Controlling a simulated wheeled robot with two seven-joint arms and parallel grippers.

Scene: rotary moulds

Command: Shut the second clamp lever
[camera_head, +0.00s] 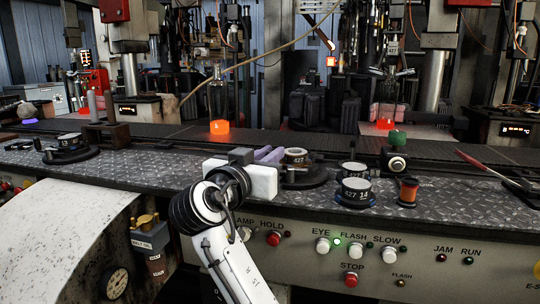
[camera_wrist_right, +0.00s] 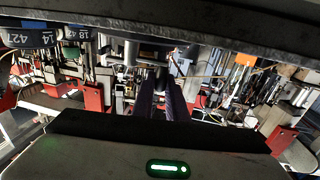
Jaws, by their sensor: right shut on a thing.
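My right gripper (camera_head: 268,155) reaches over the front edge of the metal bench, its purple-grey fingers close together beside a round mould (camera_head: 296,157) marked 427. That mould stands on a dark round base (camera_head: 307,180). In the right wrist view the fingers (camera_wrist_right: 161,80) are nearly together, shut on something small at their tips. It is probably the clamp lever, but the fingers hide it and I cannot make out its shape or angle. Another mould (camera_head: 70,142) sits on a dark base at the far left. My left gripper is not in view.
Labelled moulds, one marked 427 14 (camera_head: 355,189), stand right of the gripper and show in the right wrist view (camera_wrist_right: 32,38). Buttons, including STOP (camera_head: 351,280), line the bench front. A red-handled tool (camera_head: 480,164) lies at right.

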